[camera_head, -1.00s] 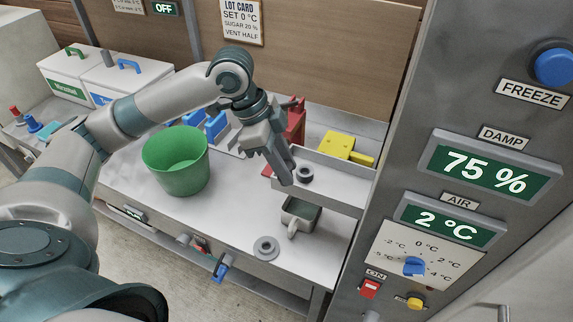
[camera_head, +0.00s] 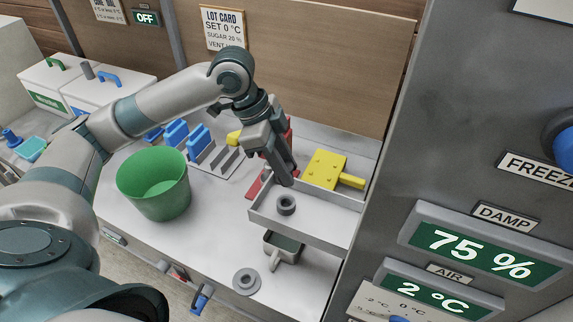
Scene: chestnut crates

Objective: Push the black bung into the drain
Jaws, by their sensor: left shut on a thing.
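My left gripper (camera_head: 284,172) comes down above the shallow grey tray (camera_head: 335,239), just behind a dark ring in the picture. It is shut on a small dark thing at its fingertips, which I take for the black bung; the fingers hide most of it and its shape is not clear. The dark ring (camera_head: 286,204) stands on the tray floor with an open hole in its middle and looks like the drain. There seems to be a gap between the fingertips and the ring. My right gripper is not in view.
A grey mug (camera_head: 283,247) stands below the tray's front edge. A flat grey ring (camera_head: 246,282) lies on the bench. A green bucket (camera_head: 153,186) is left, a yellow block (camera_head: 325,170) behind the tray. The grey control panel (camera_head: 480,120) rises close on the right.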

